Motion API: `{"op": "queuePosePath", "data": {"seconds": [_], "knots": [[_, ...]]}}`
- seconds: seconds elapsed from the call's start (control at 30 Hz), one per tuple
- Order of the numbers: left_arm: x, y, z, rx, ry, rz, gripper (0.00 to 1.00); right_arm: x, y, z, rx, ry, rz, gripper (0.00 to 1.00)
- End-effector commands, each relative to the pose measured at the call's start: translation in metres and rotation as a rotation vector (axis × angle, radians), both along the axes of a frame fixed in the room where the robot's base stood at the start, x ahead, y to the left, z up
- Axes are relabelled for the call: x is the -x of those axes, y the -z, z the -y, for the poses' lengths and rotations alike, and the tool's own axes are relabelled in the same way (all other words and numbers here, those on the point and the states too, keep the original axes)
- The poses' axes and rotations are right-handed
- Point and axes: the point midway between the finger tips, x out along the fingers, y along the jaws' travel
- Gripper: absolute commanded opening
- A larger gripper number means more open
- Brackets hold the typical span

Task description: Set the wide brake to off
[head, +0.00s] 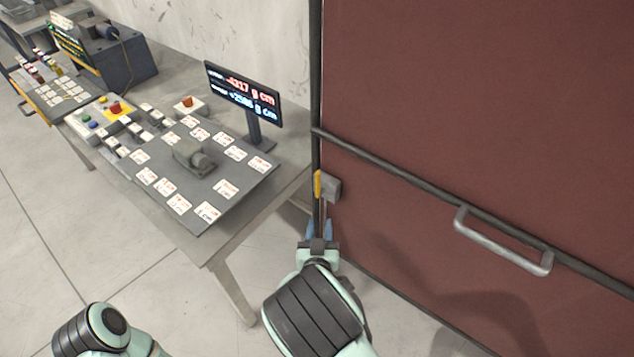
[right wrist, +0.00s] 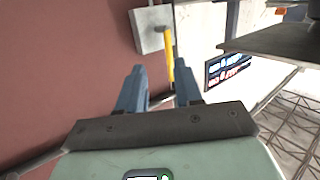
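A yellow lever (head: 318,185) on a grey box (head: 331,187) is at the left edge of the dark red panel; I cannot read any label naming it as the wide brake. In the right wrist view the lever (right wrist: 169,58) hangs down from the box (right wrist: 151,28), ahead of the gap between my fingers. My right gripper (head: 319,229) is open and empty, just below the lever in the head view. The right wrist view shows both blue fingertips (right wrist: 160,86) spread apart. Only part of my left arm shows at the lower left; its gripper is out of view.
A handle (head: 503,241) juts from the red panel (head: 480,110). The floor (head: 60,240) at left is clear.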

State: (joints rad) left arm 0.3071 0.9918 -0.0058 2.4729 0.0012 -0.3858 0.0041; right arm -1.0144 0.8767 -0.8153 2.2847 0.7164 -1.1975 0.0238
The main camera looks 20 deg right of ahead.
Motion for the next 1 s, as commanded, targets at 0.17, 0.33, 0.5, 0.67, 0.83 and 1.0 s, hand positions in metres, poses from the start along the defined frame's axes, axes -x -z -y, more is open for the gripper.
{"op": "queuePosePath", "data": {"seconds": [0.17,0.33,0.5,0.67,0.83,1.0], "knots": [[0.002,0.003,0.0,0.0,0.0,-0.002,0.43,-0.005,-0.04,-0.013,0.005,0.002,0.129,0.35],[0.001,0.001,0.0,0.001,0.0,-0.002,0.43,-0.02,-0.044,-0.008,0.006,0.004,0.142,0.35],[0.0,-0.002,0.0,0.0,0.0,0.0,0.43,-0.052,-0.043,0.003,0.007,0.005,0.141,0.35],[-0.001,-0.005,0.0,0.001,0.0,0.002,0.43,-0.085,-0.043,0.014,0.009,0.004,0.139,0.35],[-0.003,-0.009,0.0,0.0,0.0,0.003,0.43,-0.112,-0.043,0.023,0.008,0.002,0.138,0.35],[-0.003,-0.01,0.0,0.0,0.0,0.003,0.43,-0.127,-0.042,0.027,0.006,0.002,0.136,0.35]]}}
